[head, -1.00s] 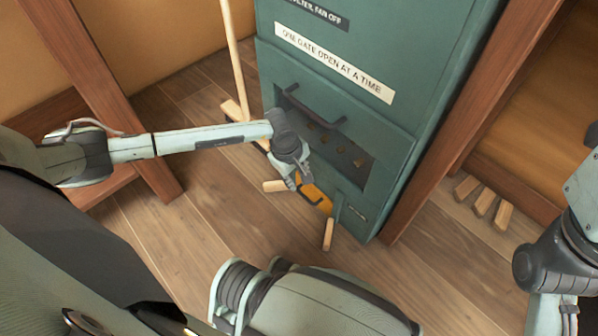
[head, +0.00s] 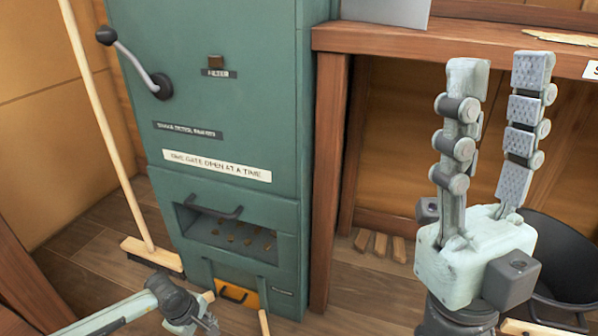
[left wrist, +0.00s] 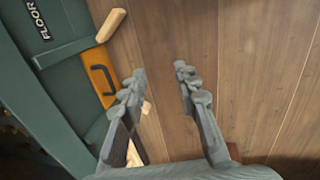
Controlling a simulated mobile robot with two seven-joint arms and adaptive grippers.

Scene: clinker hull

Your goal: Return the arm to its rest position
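My left arm comes in low at the left of the head view, and its gripper (head: 207,322) is at the bottom edge, in front of the green cabinet (head: 240,110). In the left wrist view the left gripper (left wrist: 158,72) has its fingers apart with only floor between them. An orange drawer (head: 238,292) with a dark handle is low on the cabinet; it also shows left of the fingers in the left wrist view (left wrist: 97,72). My right gripper (head: 500,70) stands upright at the right of the head view, fingers apart and empty.
A broom (head: 150,254) leans left of the cabinet. A wooden bench (head: 400,40) is at the right, with a dark bucket (head: 565,230) below and behind my right gripper. Wooden pieces (head: 380,244) lie under the bench. Some floor in front is clear.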

